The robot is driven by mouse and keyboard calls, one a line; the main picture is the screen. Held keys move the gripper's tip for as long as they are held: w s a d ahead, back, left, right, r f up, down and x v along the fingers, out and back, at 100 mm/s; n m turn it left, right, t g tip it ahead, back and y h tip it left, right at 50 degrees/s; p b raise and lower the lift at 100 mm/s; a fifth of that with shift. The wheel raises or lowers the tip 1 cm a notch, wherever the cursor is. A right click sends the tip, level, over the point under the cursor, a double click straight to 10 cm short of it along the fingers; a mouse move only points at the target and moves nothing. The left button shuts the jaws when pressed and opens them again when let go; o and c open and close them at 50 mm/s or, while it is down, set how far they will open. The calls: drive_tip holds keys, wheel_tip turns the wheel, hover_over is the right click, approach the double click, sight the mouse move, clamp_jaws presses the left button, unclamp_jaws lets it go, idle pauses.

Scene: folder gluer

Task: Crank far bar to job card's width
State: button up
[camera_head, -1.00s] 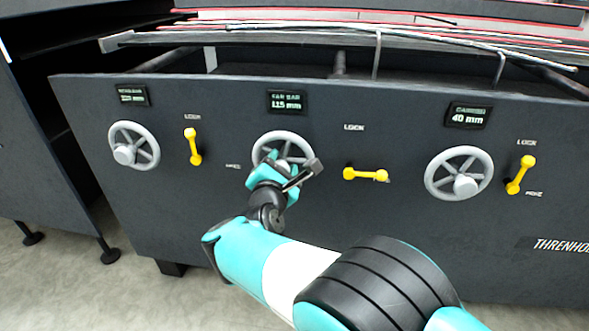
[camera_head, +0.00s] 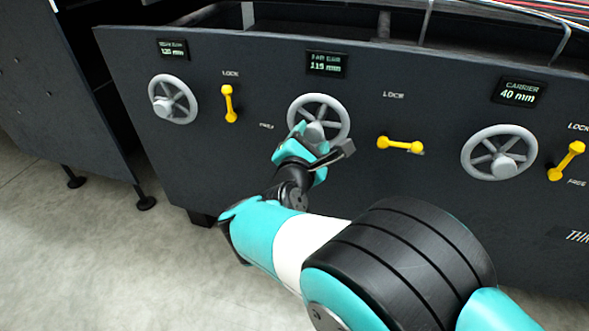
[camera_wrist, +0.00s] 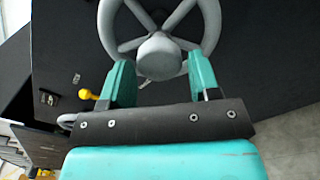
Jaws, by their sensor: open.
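The far bar handwheel (camera_head: 319,118) is a grey spoked wheel with a knob, in the middle of the dark panel. Its display (camera_head: 326,64) above appears to read 115 mm. The far bar's yellow lock lever (camera_head: 400,145), right of the wheel, lies horizontal near the FREE end. My gripper (camera_head: 312,142) is in front of the wheel's lower part. In the wrist view my gripper (camera_wrist: 160,80) is open, its two teal fingers either side of the grey knob (camera_wrist: 160,56). Whether they touch it I cannot tell. No job card is visible.
A left handwheel (camera_head: 173,99) has a display reading about 120 mm and an upright yellow lever (camera_head: 229,103). The carrier handwheel (camera_head: 499,152) at the right shows 40 mm, with a tilted yellow lever (camera_head: 566,161). Open floor (camera_head: 90,250) lies at lower left.

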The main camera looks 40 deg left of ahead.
drive_tip(key=p+v, duration=0.1)
drive_tip(key=v, duration=1.2)
drive_tip(key=shift+p, duration=0.3)
drive_tip(key=w+d+r+m+g+h, duration=0.4)
drive_tip(key=w+d+m+g+h, duration=0.15)
drive_tip(key=w+d+m, duration=0.6)
drive_tip(key=w+d+r+m+g, duration=0.1)
drive_tip(key=d+r+m+g, duration=0.15)
drive_tip(key=d, duration=0.45)
drive_tip(key=w+d+r+m+g, duration=0.15)
drive_tip(key=d+m, duration=0.25)
drive_tip(key=d, duration=0.4)
drive_tip(key=s+d+r+m+g+y, duration=0.2)
drive_tip(key=s+d+r+m+g, duration=0.15)
drive_tip(key=s+d, duration=0.5)
drive_tip(key=s+d+r+m+g+y, duration=0.1)
drive_tip(key=s+d+r+m+g, duration=0.3)
drive_tip(key=s, duration=0.8)
wheel_tip(320, 180, up, 25)
drive_tip(key=p, duration=2.5)
drive_tip(key=shift+d+f, duration=0.2)
drive_tip(key=shift+d, duration=0.1)
